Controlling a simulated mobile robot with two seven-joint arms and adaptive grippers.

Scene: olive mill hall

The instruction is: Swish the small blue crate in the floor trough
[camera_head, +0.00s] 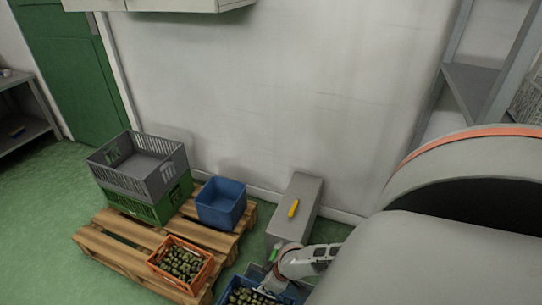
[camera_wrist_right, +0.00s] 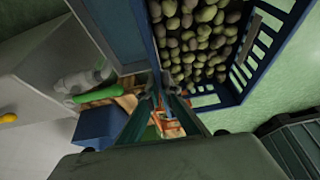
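The small blue crate (camera_head: 232,290), filled with green and dark olives, is at the bottom edge of the head view, partly cut off. In the right wrist view its slotted blue wall (camera_wrist_right: 272,48) and olives fill the upper right. My right gripper (camera_wrist_right: 165,82) has its fingers close together at the crate's near wall and appears shut on it; it also shows in the head view (camera_head: 272,283). A grey-rimmed basin with a blue-grey inside, apparently the floor trough (camera_wrist_right: 118,28), lies beside the crate. I cannot tell the crate's height over it. My left gripper is not in view.
A wooden pallet (camera_head: 128,258) holds an orange crate of olives (camera_head: 207,272), an empty blue bin (camera_head: 221,205) and grey (camera_head: 165,181) and green (camera_head: 177,197) stacked crates. A grey block (camera_head: 303,190) with a yellow object (camera_head: 293,208) stands by the wall. A green object (camera_head: 276,250) lies near my gripper.

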